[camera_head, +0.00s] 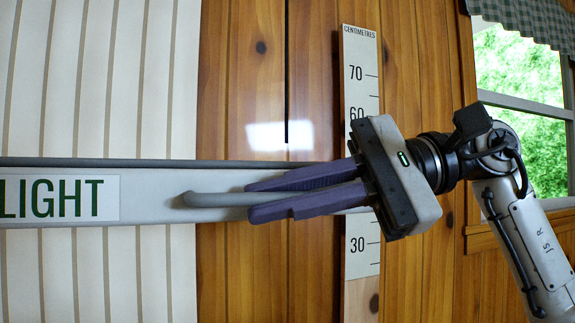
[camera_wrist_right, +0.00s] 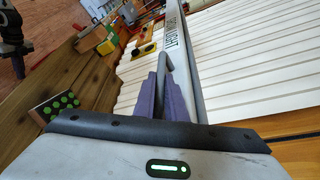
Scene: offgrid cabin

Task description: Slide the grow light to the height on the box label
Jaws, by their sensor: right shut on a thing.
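The grow light (camera_head: 150,207) is a long grey bar lying level across the wall, with a white label reading "LIGHT". Its grey handle (camera_head: 205,200) sticks out from the bar and also shows in the wrist view (camera_wrist_right: 166,64). My right gripper (camera_head: 250,202) comes in from the right, its purple fingers shut on the handle. A white centimetre scale (camera_head: 361,262) stands upright behind the gripper. Its 70, 60 and 30 show; the gripper and bar hide the part between 60 and 30. The bar crosses within that hidden part. I see no readable box label.
Pale ribbed panels (camera_head: 100,275) cover the left, with wooden plank wall (camera_head: 235,100) beside them. A window (camera_head: 520,90) is at the right. In the wrist view, a wooden surface holds a green-dotted piece (camera_wrist_right: 60,105) and several small coloured objects behind it.

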